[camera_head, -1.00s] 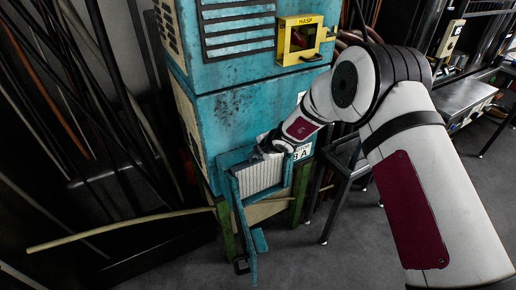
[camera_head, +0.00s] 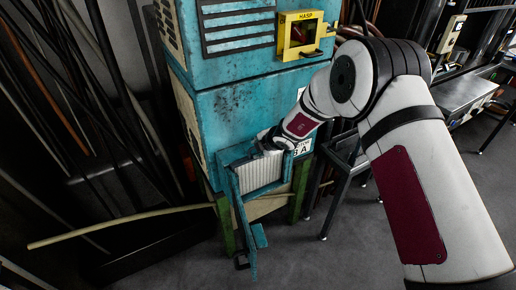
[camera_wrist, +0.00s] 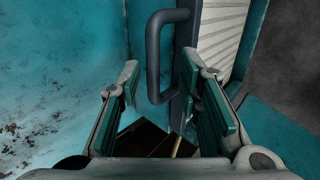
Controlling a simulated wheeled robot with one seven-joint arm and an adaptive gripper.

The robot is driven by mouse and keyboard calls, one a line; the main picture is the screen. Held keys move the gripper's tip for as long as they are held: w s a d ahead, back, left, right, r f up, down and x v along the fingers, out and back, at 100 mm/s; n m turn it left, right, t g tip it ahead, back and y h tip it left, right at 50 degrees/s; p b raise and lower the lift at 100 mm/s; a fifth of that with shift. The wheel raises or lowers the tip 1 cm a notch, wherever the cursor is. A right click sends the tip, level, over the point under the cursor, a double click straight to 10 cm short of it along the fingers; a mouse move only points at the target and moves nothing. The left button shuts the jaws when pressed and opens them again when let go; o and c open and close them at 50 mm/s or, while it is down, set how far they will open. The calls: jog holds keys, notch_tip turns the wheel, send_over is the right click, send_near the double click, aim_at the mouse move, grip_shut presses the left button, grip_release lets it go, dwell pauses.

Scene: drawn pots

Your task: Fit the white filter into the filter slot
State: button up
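The white filter (camera_head: 260,173), a pleated panel, stands at the lower opening of the blue cabinet (camera_head: 245,120). Its lower part lies within the slot frame (camera_head: 230,158); I cannot tell how deep it sits. In the wrist view its white pleats (camera_wrist: 222,30) and dark edge show at upper right, with a grey bar handle (camera_wrist: 155,55) on that edge. My gripper (camera_wrist: 160,88) is open, and the handle lies between its two fingers with gaps showing. In the head view my gripper (camera_head: 267,146) is at the filter's top, partly hidden.
A narrow blue door (camera_head: 243,225) hangs open below the slot. A yellow HASP box (camera_head: 300,36) is on the cabinet above. Dark cables and a pale rod (camera_head: 120,225) are at left. A dark metal stand (camera_head: 345,185) is at right. Grey floor lies in front.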

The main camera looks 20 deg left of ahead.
jog(key=v, duration=1.1)
jog(key=shift+r, duration=0.15)
jog(key=shift+s+d+r, duration=0.1)
jog(key=shift+d, duration=0.05)
jog(key=s+d+r+n+y+b, duration=0.15)
jog(key=d+r+n, duration=0.35)
jog(key=r+n, duration=0.55)
jog(key=s+d+r+n+b, duration=0.2)
jog(key=d+r+n, duration=0.4)
jog(key=r+n, duration=0.45)
jog(key=s+d+f+n+h+b, duration=0.1)
jog(key=s+d+n+h, duration=0.3)
jog(key=s+d+n, duration=0.6)
jog(key=s+d+n+h+b, duration=0.2)
jog(key=s+d+n+h, duration=0.2)
jog(key=s+d+n, duration=0.6)
jog(key=d+n, duration=0.3)
jog(key=d, duration=0.3)
jog(key=shift+s+f+b, duration=0.2)
jog(key=shift+f+b, duration=0.2)
